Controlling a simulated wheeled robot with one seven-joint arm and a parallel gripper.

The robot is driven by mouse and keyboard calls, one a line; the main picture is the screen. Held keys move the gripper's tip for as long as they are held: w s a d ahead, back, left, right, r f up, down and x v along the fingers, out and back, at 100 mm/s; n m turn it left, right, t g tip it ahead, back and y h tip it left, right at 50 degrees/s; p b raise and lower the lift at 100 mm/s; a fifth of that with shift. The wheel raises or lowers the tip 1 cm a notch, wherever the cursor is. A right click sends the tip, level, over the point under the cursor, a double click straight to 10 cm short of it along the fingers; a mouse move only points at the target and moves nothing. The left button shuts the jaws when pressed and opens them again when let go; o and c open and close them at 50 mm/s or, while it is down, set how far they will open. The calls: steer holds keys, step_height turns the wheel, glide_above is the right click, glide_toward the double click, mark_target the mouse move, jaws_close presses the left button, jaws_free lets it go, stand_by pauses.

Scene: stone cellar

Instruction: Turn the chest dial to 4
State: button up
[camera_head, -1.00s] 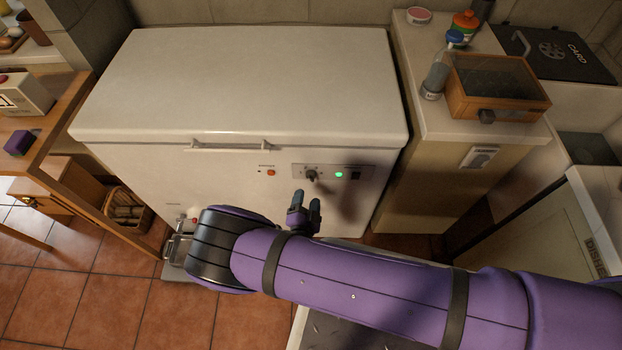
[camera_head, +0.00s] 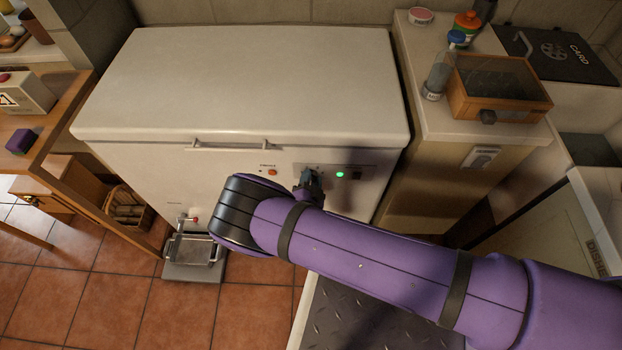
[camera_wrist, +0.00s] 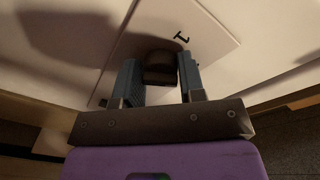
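The white chest (camera_head: 245,85) stands with its lid closed, and a control panel (camera_head: 365,172) is on its front. The chest dial is a dark knob (camera_wrist: 160,66) in the wrist view, beside a black "1" printed on the panel. My gripper (camera_wrist: 160,82) has one finger on each side of the knob, with slight gaps showing, so it looks open around it. In the head view my gripper (camera_head: 311,180) is at the panel and hides most of the dial. I cannot tell the dial's setting.
A green light (camera_head: 340,175) glows right of the dial, and an orange button (camera_head: 272,172) is to its left. The chest handle (camera_head: 230,146) is above. A counter with a wooden box (camera_head: 495,85) stands right; a wooden table (camera_head: 50,125) stands left.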

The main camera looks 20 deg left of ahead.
steer(key=shift+c, duration=1.4)
steer(key=shift+a+m, duration=0.1)
steer(key=shift+m, duration=0.2)
steer(key=m, duration=0.5)
steer(key=shift+r+g, duration=0.15)
steer(key=shift+g, duration=0.15)
steer(key=m, duration=0.5)
steer(key=shift+y, duration=0.3)
steer(key=m, duration=0.6)
steer(key=shift+r+g+y, duration=0.1)
steer(key=shift+g+y, duration=0.2)
steer(key=m, duration=0.5)
steer(key=shift+w+d+y, duration=0.1)
steer(key=shift+d+y, duration=0.15)
steer(key=shift+y, duration=0.15)
steer(key=shift+m, duration=0.5)
